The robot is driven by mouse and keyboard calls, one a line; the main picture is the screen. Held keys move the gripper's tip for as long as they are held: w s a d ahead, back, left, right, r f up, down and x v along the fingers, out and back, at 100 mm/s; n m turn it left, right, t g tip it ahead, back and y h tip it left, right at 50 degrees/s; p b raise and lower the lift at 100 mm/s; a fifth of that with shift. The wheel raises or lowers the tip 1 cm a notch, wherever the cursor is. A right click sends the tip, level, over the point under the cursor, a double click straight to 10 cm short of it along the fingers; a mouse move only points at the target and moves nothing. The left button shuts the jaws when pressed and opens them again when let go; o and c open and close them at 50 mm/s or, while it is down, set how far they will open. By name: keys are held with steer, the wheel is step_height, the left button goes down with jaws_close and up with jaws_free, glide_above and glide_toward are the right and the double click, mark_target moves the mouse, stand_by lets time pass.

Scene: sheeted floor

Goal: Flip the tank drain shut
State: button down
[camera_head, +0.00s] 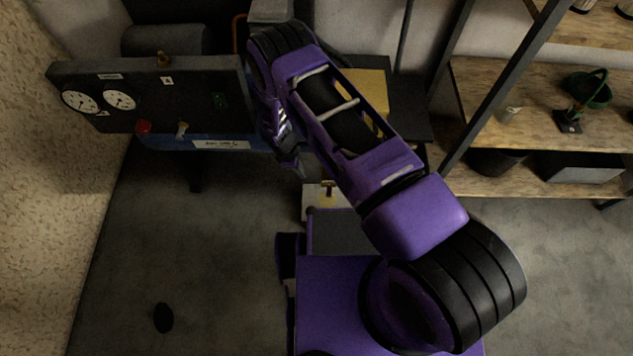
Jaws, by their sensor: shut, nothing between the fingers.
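A dark panel (160,92) with two round gauges stands at the left, above a blue tank (165,143) with a white label. My gripper (297,168) points down, to the right of the tank's label, and is shut and empty. It is apart from the knob and the lever. My purple arm hides the tank's right part.
A wooden shelf unit (540,105) with a dark green item and bins stands at the right. A textured wall (40,200) bounds the left side. A black oval object (163,318) lies on the floor. The floor before the tank is otherwise mostly clear.

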mark_target(329, 187)
steer(key=d+f+b, duration=0.1)
steer(key=d+f, duration=0.5)
steer(key=f, duration=0.3)
steer(key=shift+d+f+b, duration=0.2)
steer(key=shift+f+b, duration=0.05)
steer(key=shift+b, duration=0.1)
steer(key=shift+s+r, duration=0.1)
steer(key=shift+s, duration=0.05)
